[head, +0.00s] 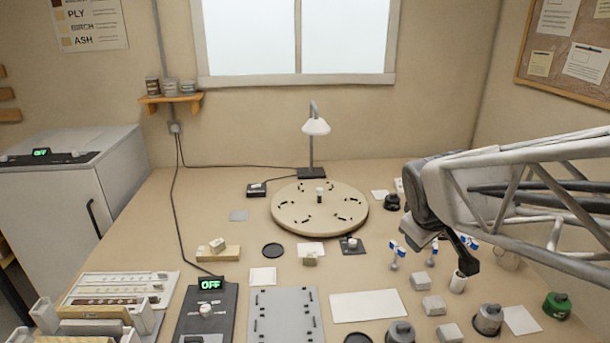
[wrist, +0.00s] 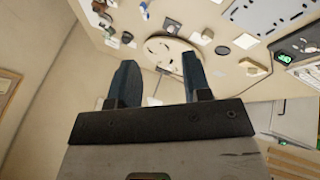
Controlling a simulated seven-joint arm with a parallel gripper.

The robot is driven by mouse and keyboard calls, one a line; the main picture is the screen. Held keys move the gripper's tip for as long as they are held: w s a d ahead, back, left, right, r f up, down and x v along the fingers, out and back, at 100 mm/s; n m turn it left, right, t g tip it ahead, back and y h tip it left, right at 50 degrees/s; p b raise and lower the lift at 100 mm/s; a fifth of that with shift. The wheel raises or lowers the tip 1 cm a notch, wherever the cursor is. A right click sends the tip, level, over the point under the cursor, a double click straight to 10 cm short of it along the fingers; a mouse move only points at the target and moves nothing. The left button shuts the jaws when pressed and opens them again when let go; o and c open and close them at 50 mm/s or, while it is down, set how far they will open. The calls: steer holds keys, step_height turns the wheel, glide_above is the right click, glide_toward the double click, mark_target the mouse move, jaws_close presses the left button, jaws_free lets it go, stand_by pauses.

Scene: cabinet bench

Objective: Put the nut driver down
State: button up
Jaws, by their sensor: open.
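I cannot make out a nut driver for certain.
A round beige turntable (head: 290,219) with small dark parts lies at the bench's middle, a lamp (head: 312,140) behind it. A white sheet (head: 367,306), several grey blocks and dark round pots, and a green pot (head: 557,305) lie in front and to the right.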

steer(key=s+a+f+m+g+y, duration=0.1)
steer(key=s+a+m, duration=0.1)
steer(key=s+a, duration=0.2)
steer(key=s+a+m+g+y, duration=0.1)
steer(key=s+a+m, duration=0.2)
steer(key=s, duration=0.7)
steer(key=shift+a+f+g+y, duration=0.4)
steer(key=shift+a, duration=0.7)
steer(key=shift+s, duration=0.1)
